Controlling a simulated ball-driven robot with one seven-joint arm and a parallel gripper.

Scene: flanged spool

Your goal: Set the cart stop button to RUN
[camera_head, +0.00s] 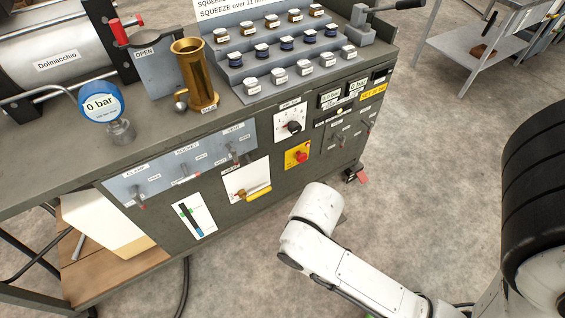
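The cart stop button (302,156) is a red mushroom button on a yellow plate (290,160), on the front panel of the grey cart (338,180). It sits below a white plate with a black rotary knob (292,127). I cannot read the button's markings or tell its set position. My white arm reaches in from the lower right, its near links below and right of the button and apart from it. My gripper is not visible in the view.
Toggle levers (186,173) and a yellow handle (258,192) stick out left of the button. The cart top holds a brass cup (195,75), a pressure gauge (101,101) and a tiered rack of jars (275,52). A red-tabbed caster (357,174) stands below.

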